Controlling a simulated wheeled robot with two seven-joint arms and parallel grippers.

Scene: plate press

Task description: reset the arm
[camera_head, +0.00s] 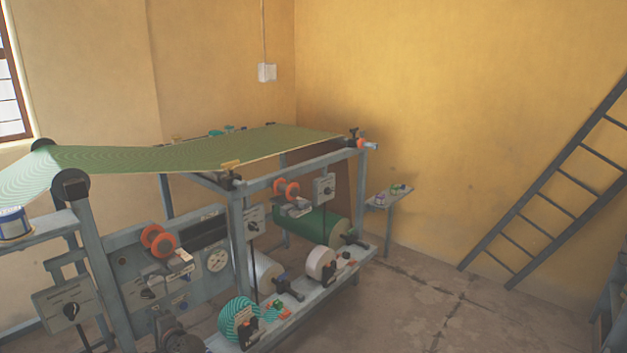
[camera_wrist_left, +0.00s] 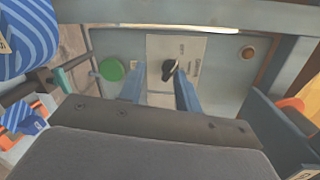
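In the left wrist view, my left gripper (camera_wrist_left: 160,72) shows as two blue fingers held apart. They point at a pale control panel (camera_wrist_left: 155,92) with a black knob (camera_wrist_left: 169,69). The knob lies between the fingertips in the picture, closer to the right finger; I cannot tell whether they touch. Nothing is visibly held. In the head view, a dark rounded part at the bottom edge, left of the middle, seems to be my left arm; its fingertips cannot be made out there. My right gripper is in neither view.
The grey press frame (camera_head: 237,230) carries a green sheet (camera_head: 215,152), orange discs (camera_head: 157,240), a gauge (camera_head: 217,260) and rollers. A ladder (camera_head: 545,190) leans right. Floor (camera_head: 450,300) at right is mostly clear.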

